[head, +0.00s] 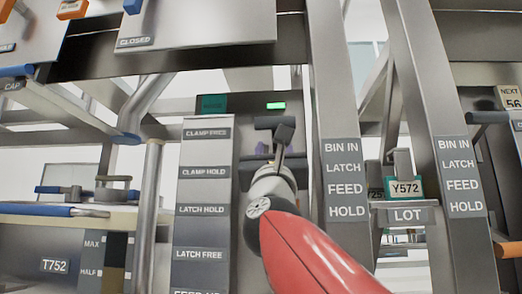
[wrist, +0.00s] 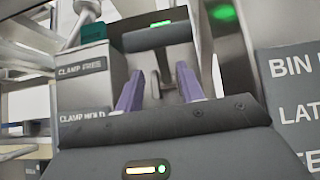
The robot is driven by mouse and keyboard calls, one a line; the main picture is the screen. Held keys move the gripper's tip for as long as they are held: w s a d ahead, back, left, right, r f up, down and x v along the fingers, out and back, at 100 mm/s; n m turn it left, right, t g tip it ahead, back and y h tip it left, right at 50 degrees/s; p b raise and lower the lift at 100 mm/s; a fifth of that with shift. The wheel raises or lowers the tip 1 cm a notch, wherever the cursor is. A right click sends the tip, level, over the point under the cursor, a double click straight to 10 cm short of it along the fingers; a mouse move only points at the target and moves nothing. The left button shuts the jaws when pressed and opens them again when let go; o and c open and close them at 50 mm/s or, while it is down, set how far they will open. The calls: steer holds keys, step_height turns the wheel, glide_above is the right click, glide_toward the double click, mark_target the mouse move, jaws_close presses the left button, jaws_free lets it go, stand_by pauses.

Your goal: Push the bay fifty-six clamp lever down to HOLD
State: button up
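The clamp lever has a dark crossbar handle (head: 274,123), which also shows in the wrist view (wrist: 162,36). In the head view it stands beside the CLAMP FREE label (head: 206,134), above the CLAMP HOLD label (head: 205,172). In the wrist view my gripper (wrist: 159,75) has its two purple fingers apart, one on each side of the lever's stem, with the crossbar just beyond the fingertips. I cannot tell whether they touch it. In the head view my gripper (head: 275,148) is mostly hidden by my own arm. No bay number is readable on this lever's panel.
A green light (head: 276,105) glows behind the handle. LATCH HOLD and LATCH FREE labels (head: 199,254) lie lower on the panel. A steel post (head: 337,120) stands close on the right. A NEXT 56 sign (head: 510,97) is at far right, and a pipe (head: 147,210) stands left.

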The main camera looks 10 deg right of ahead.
steer(key=shift+m+h, duration=0.3)
steer(key=shift+m, duration=0.2)
steer(key=p+x, duration=0.2)
steer(key=x, duration=0.1)
steer(key=p+x, duration=0.2)
steer(key=x, duration=0.2)
steer(key=shift+s+r, duration=0.2)
steer(key=shift+r, duration=0.05)
steer(key=shift+w+d+r, duration=0.15)
steer(key=shift+w+r, duration=0.1)
steer(key=shift+w, duration=0.15)
jaws_close()
